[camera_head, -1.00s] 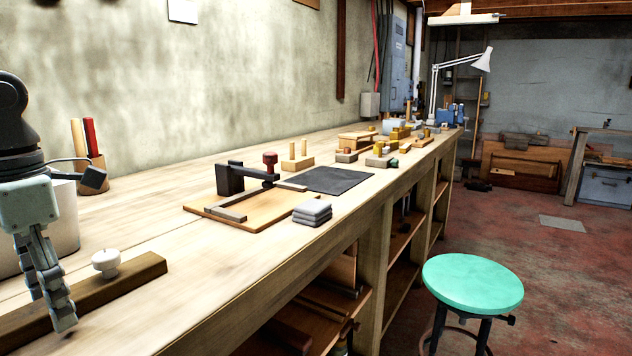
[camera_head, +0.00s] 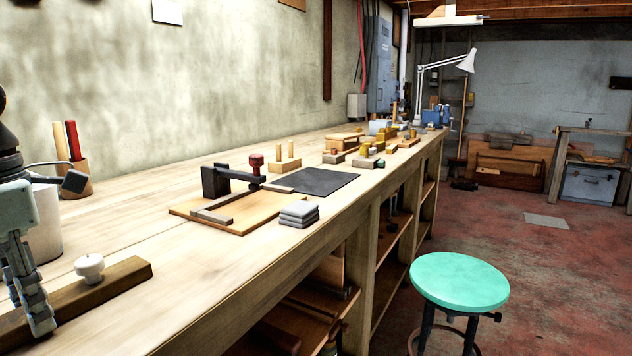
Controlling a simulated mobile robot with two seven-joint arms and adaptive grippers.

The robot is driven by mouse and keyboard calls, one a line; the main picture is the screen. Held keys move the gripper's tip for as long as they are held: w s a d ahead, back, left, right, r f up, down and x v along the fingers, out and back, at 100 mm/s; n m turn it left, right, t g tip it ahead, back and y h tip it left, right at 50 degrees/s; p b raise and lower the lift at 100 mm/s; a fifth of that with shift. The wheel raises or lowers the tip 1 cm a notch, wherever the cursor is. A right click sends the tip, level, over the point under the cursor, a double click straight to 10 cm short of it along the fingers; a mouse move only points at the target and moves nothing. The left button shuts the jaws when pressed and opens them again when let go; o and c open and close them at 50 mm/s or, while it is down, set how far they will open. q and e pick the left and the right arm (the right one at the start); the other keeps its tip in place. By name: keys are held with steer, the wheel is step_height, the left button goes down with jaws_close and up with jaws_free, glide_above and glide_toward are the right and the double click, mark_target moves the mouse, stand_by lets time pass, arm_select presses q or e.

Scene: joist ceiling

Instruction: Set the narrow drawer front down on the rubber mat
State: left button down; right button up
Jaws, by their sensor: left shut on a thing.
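The narrow drawer front (camera_head: 113,285) is a long brown wooden bar with a round white knob (camera_head: 90,267), at the lower left. My left gripper (camera_head: 35,310) is at the left edge, its fingers pointing down over the bar and shut on it. The left end of the bar is cut off by the frame, and I cannot tell whether it touches the bench. The rubber mat (camera_head: 325,180) is a flat dark sheet on the bench, farther along and to the right, with its surface bare. My right gripper is not in view.
A wooden board (camera_head: 253,224) with a dark clamp (camera_head: 215,182) lies just before the mat. Grey stacked pads (camera_head: 298,214) sit at its right. A peg block (camera_head: 284,165) stands behind the mat. Bare bench lies between bar and board. A green stool (camera_head: 459,282) stands right.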

arm_select(q)
steer(key=shift+r+p, duration=0.95)
steer(key=shift+r, duration=2.05)
